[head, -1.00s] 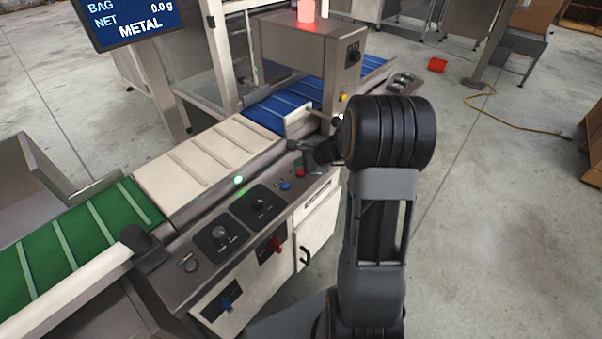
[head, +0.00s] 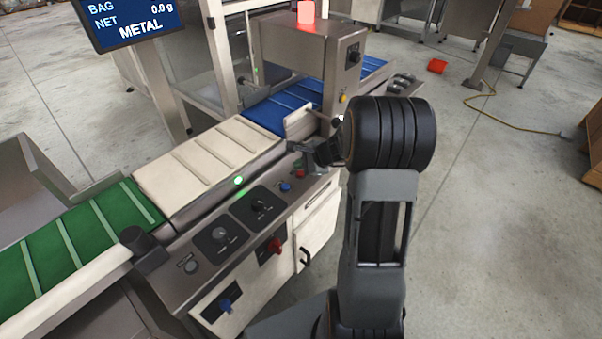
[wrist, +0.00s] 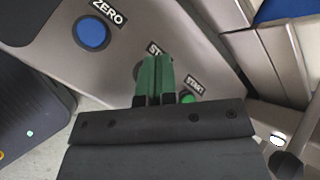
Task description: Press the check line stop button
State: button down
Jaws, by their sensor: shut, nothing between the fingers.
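The control panel (head: 222,244) slopes along the front of the weigher. In the wrist view, my gripper (wrist: 155,62) is shut and empty, its green fingertips over the panel by a label starting "ST". The button at that label is mostly hidden behind the fingers; only a dark edge shows, and I cannot tell whether they touch. In the head view, a red button (head: 300,174) shows in part just below my gripper (head: 299,164). The green start button (wrist: 187,98) is close to the right of the fingers. The blue zero button (wrist: 92,33) is at upper left.
A blue button (head: 285,187) and dark knobs (head: 260,206) lie along the panel. The belts (head: 205,155) run behind it. The metal detector housing (head: 310,52) with a lit red lamp (head: 306,11) stands beyond.

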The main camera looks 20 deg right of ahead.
aim_at(301, 174)
jog(key=shift+f, duration=0.2)
dwell(0.6)
jog(key=shift+f+b, duration=0.25)
jog(key=shift+b, duration=0.25)
jog(key=shift+f+b, duration=0.4)
jog(key=shift+b, duration=0.05)
dwell(0.5)
jog(key=shift+r, duration=0.1)
dwell(0.3)
jog(key=shift+r+p, duration=0.65)
jog(key=shift+r, duration=0.1)
notch_tip(301, 174, up, 5)
jog(key=p, duration=0.4)
dwell(0.9)
